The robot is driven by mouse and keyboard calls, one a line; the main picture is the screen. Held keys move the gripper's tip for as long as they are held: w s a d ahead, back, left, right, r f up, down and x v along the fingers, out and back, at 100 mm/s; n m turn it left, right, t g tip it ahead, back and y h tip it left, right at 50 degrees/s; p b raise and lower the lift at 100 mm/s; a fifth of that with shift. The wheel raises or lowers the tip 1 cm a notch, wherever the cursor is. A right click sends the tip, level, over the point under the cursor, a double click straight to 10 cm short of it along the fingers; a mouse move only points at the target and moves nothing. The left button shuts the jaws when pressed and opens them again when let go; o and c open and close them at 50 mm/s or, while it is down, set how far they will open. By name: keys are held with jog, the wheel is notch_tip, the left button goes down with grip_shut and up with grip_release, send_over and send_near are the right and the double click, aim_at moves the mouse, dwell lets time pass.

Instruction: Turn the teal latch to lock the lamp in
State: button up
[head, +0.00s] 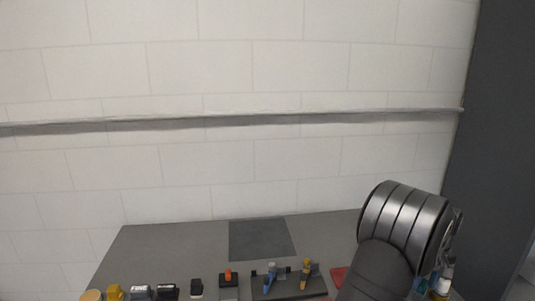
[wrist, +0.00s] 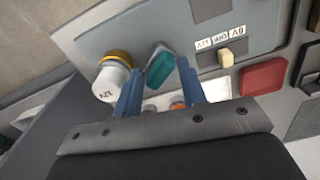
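In the wrist view, the teal latch (wrist: 160,70) is a slanted bar on a grey panel (wrist: 128,38). A white lamp (wrist: 110,84) with dark lettering sits in a yellow ring just left of the latch. My gripper (wrist: 158,70) is open, its two blue fingers pointing at the panel. The latch shows between the fingertips; I cannot tell whether either finger touches it. The left finger overlaps the lamp's right edge in the picture.
An orange part shows low between the fingers. In the head view, several small items line the grey table's (head: 180,250) near edge; its back is clear.

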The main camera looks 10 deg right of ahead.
dwell(0.3)
dwell(0.5)
jog(key=s+a+r+m+t+h, duration=0.1)
jog(key=s+a+r+m, duration=0.15)
jog(key=r, duration=0.25)
jog(key=s+a+r+m+t+h, duration=0.1)
jog(key=r+m, duration=0.2)
jog(key=r, duration=0.3)
jog(key=s+a+r+m+t+h, duration=0.1)
jog(key=a+r+m, duration=0.15)
jog(key=r, duration=0.25)
jog(key=shift+m+h, duration=0.3)
jog(key=shift+m, duration=0.1)
jog(key=x, duration=1.7)
jog(key=shift+d+f, duration=0.15)
jog(key=shift+f, duration=0.15)
jog(key=shift+s, duration=0.1)
jog(key=shift+c, duration=0.3)
